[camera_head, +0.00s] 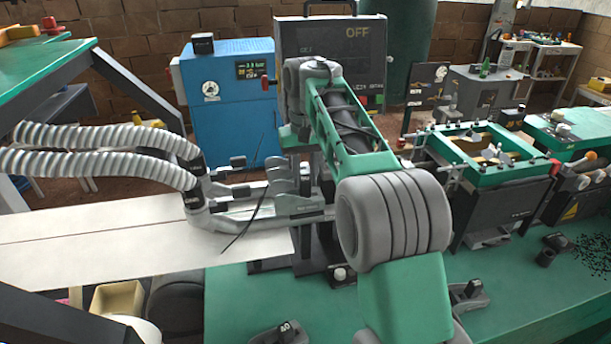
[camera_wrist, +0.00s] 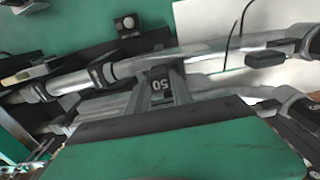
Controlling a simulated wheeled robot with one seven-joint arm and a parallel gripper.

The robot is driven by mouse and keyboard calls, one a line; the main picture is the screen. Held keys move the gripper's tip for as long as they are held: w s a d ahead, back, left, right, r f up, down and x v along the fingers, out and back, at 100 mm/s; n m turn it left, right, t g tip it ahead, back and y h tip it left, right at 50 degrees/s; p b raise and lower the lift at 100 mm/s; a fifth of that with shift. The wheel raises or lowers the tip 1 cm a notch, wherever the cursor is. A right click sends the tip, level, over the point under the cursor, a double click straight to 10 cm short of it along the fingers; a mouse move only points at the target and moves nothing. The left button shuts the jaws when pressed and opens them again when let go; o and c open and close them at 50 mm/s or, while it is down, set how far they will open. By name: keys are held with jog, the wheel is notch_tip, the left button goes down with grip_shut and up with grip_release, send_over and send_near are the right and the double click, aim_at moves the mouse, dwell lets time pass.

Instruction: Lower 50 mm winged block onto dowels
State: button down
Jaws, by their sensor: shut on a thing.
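The 50 mm winged block (camera_wrist: 159,84), dark grey and marked 50, shows in the middle of the wrist view. My gripper (camera_wrist: 160,97) is shut on it. Grey tubes of a fixture run on both sides of the block, close to it. In the head view my gripper (camera_head: 303,172) points down at the tube fixture (camera_head: 262,208), beside the pale sheet. I cannot make out the dowels in either view, nor whether the block touches them.
A pale sheet (camera_head: 110,240) lies at left, with ribbed hoses (camera_head: 95,150) above it. Other numbered blocks (camera_head: 280,333) (camera_head: 469,294) lie on the green bench (camera_head: 390,285). A control box (camera_head: 330,45) stands behind. A green-framed machine (camera_head: 500,190) stands at right.

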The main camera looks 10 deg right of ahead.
jog(key=shift+f+b, duration=0.3)
jog(key=c, duration=1.1)
grip_release()
jog(key=shift+o, duration=0.2)
jog(key=shift+r+p, duration=2.8)
